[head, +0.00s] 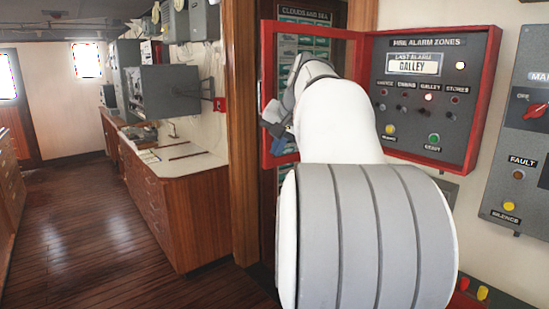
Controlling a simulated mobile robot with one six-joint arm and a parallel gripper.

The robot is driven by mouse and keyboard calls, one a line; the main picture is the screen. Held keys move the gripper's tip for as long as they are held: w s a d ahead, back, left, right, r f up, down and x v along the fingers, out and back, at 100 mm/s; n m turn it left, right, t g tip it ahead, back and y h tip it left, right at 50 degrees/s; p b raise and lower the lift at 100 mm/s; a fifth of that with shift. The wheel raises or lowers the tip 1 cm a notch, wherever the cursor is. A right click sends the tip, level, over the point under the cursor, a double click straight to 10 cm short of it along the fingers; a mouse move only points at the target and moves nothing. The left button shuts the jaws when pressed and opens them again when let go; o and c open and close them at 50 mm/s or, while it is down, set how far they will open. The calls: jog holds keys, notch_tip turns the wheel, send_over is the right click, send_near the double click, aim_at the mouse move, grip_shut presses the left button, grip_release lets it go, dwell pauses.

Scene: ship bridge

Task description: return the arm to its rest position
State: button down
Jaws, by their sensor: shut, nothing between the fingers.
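My white and grey arm (340,120) fills the middle of the head view, reaching away from me and bending left at its far end. My gripper (276,128) is at that end, small and partly turned away, in front of the open red-framed panel door (267,50). It is shut and holds nothing. I cannot tell whether it touches the door. The fingertips are hard to make out.
A red-framed alarm panel (430,95) is on the wall at right, its GALLEY lamp (428,97) lit. A grey box (520,130) with a red switch is further right. A wooden cabinet (190,215) stands left; the floor (90,230) beside it is clear.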

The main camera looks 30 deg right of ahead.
jog(key=r, duration=0.1)
jog(key=s+a+r, duration=0.1)
jog(key=r, duration=0.1)
jog(key=s+a+r, duration=0.1)
jog(key=shift+s+a+r, duration=0.1)
jog(key=shift+s+r, duration=0.15)
jog(key=s+a+f+n+g, duration=0.1)
jog(key=s+a+f+n, duration=0.2)
jog(key=s+a+f, duration=0.3)
jog(key=s+a+f+n+g, duration=0.2)
jog(key=s+a+f, duration=0.4)
jog(key=f, duration=0.9)
jog(key=s+a+f+n+g, duration=0.1)
jog(key=s+a+f+n, duration=0.4)
jog(key=a+f, duration=0.5)
jog(key=shift+s+a+f+y, duration=0.25)
jog(key=shift+s+f+y, duration=0.1)
jog(key=shift+s+y, duration=0.05)
